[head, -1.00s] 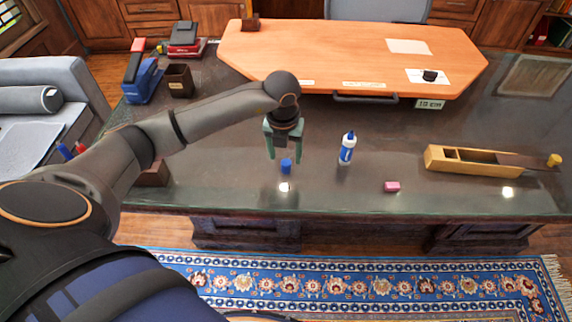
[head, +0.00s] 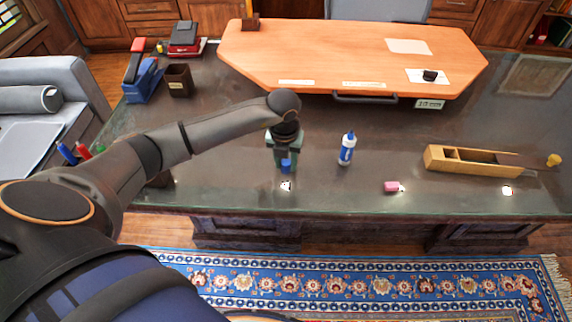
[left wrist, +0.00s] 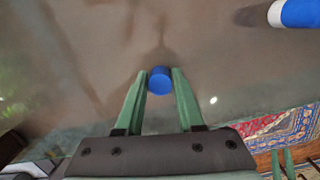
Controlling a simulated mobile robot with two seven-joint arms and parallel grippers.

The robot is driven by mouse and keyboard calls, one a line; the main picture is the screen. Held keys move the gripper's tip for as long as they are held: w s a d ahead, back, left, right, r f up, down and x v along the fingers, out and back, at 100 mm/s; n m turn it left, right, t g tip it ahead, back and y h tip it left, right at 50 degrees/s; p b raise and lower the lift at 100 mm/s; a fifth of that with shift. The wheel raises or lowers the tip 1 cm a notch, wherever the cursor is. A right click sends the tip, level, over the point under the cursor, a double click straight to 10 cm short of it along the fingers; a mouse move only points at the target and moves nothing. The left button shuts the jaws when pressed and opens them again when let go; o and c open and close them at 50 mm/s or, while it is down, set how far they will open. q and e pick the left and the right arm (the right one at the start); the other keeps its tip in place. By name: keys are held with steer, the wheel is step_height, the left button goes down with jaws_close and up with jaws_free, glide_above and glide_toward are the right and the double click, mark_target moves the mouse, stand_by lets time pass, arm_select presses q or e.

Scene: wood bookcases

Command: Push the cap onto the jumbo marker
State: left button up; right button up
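The blue cap (head: 286,166) stands on the dark desk top near its front edge. My left gripper (head: 285,160) is lowered over it, open. In the left wrist view the cap (left wrist: 160,80) lies between the two green fingertips (left wrist: 160,73), close to both; I cannot tell whether they touch it. The jumbo marker (head: 347,149), white and blue, stands upright to the right of the cap. Part of it shows at the top right of the left wrist view (left wrist: 298,13). My right gripper's green fingers (left wrist: 283,164) show at the bottom right there, apart.
A pink eraser (head: 391,187) and a wooden box (head: 474,161) lie to the right. Several coloured pens (head: 83,152), a dark cup (head: 179,80) and a blue stapler (head: 143,82) are at the left. An orange desk board (head: 340,60) lies behind. The desk around the marker is clear.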

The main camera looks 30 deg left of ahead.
arm_select(q)
jaws_close()
steer(key=shift+r, duration=0.1)
steer(key=shift+r, duration=0.6)
steer(key=s+d+r, duration=0.7)
steer(key=d+r, duration=0.4)
steer(key=shift+s+d+r, duration=0.3)
steer(key=shift+d+r, duration=0.05)
steer(key=shift+d, duration=0.05)
